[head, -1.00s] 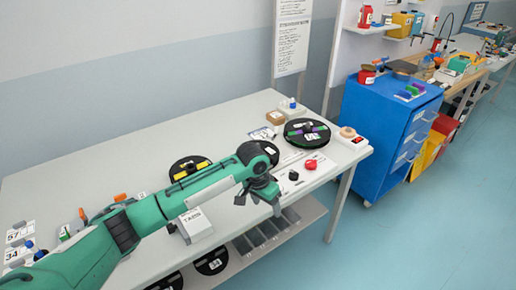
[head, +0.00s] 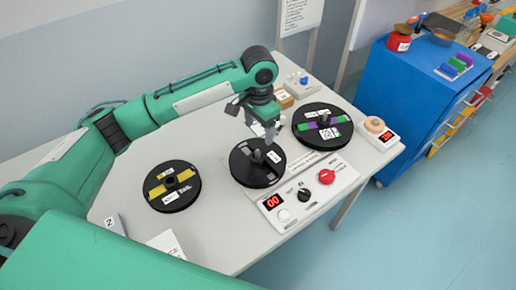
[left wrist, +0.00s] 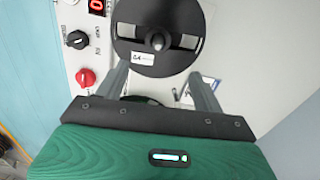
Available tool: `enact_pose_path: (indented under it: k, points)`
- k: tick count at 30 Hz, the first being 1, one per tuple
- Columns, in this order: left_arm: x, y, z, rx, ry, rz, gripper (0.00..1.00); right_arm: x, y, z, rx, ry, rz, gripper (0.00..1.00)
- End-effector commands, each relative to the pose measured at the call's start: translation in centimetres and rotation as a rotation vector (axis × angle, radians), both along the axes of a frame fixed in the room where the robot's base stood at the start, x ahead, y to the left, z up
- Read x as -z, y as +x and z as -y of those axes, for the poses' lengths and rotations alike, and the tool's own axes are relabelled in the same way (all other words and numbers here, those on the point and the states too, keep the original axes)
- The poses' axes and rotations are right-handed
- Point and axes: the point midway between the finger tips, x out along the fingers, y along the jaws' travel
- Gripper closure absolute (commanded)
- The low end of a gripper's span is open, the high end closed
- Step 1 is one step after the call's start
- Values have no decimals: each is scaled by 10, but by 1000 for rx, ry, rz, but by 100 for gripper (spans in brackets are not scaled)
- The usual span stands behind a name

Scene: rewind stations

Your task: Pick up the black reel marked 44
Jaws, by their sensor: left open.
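A black reel (head: 246,172) with a central hub lies flat in the middle of the table, on the rewind station. It also shows at the top of the left wrist view (left wrist: 155,65); its small white label is too small to read surely. My left gripper (head: 262,128) is open and empty, pointing down above the reel's far edge. In the left wrist view its fingers (left wrist: 160,82) are spread on the near side of that reel, apart from the hub. Two other black reels lie either side: one with a yellow band (head: 172,203), one with green and purple bands (head: 322,143).
A control panel (head: 312,199) with a red display and knobs is in front of the middle reel. A small box with a round button (head: 376,127) is at the table's right end. A blue cabinet (head: 405,90) stands beyond. White cards are at the front left.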

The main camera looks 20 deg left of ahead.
Motion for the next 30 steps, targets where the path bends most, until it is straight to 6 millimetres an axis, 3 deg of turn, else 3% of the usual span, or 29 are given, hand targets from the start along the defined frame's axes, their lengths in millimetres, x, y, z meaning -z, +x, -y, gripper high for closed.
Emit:
enact_pose_path:
  k: [4, 10, 18, 25, 30]
  points:
    - [28, -2, -1, -2, 3, -6, 31, -3, -19, 8, -2, -9, -24, 34]
    - [64, -1, -1, -2, 2, -3, 31, -8, -18, 12, -4, -13, -22, 34]
    - [85, -2, -1, -2, 2, -2, 31, -13, 3, 7, -3, -7, 6, 34]
    - [119, -7, -2, -2, 1, -3, 31, -22, -2, -1, 0, 2, 1, 34]
    - [131, -7, -2, -1, 1, 1, 31, -23, -7, -2, 1, 3, -7, 34]
